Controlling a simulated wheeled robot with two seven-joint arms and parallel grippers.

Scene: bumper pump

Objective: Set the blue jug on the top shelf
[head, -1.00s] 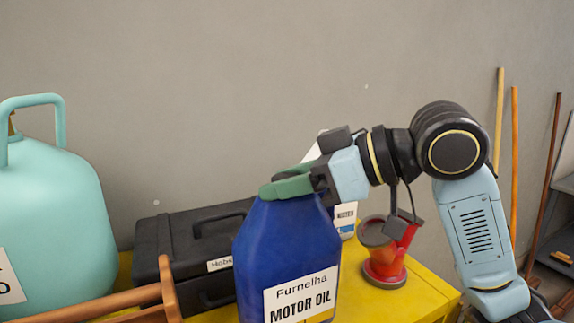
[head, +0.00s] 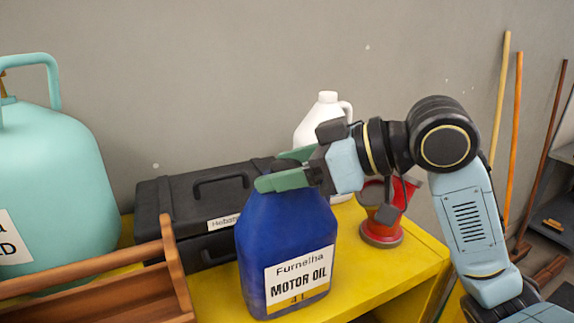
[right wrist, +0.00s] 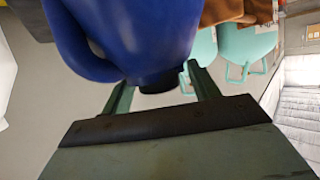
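The blue jug (head: 262,240) with a white motor oil label stands upright over the yellow shelf top (head: 410,262). I cannot tell whether its base touches the surface. My right gripper (head: 285,167) is at the jug's top, its green fingers on either side of the neck. The right wrist view shows the jug (right wrist: 140,35) with its dark cap between the fingertips of this gripper (right wrist: 160,80), which appears shut on the neck. The jug's neck is mostly hidden in the head view. My left gripper is not in view.
A black case (head: 165,215) lies close behind the jug. A wooden tray (head: 176,265) and teal tank (head: 60,180) are at left. A white jug (head: 325,112) stands behind my gripper, and a red pump-like object (head: 382,234) at right. Some yellow surface is free in front of it.

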